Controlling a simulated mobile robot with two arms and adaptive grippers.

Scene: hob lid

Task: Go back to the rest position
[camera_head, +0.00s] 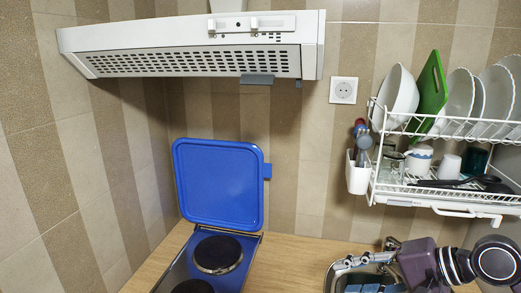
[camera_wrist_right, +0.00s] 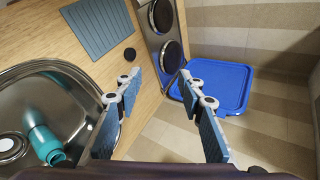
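The blue hob lid (camera_head: 217,186) stands raised against the tiled wall behind the hob (camera_head: 218,255). In the right wrist view the lid (camera_wrist_right: 222,86) and the dark burners of the hob (camera_wrist_right: 172,56) are also in sight. My right gripper (camera_head: 352,276) is at the lower right in the head view, clear of the lid. In the right wrist view the fingers of my right gripper (camera_wrist_right: 158,88) are spread apart with nothing between them. My left gripper is not in view.
A white dish rack (camera_head: 440,200) with plates, cups and a green board hangs on the right wall, above my right arm. A range hood (camera_head: 195,60) is over the hob. A sink (camera_wrist_right: 75,85) with a teal bottle (camera_wrist_right: 45,143) is left of my right gripper in the wrist view.

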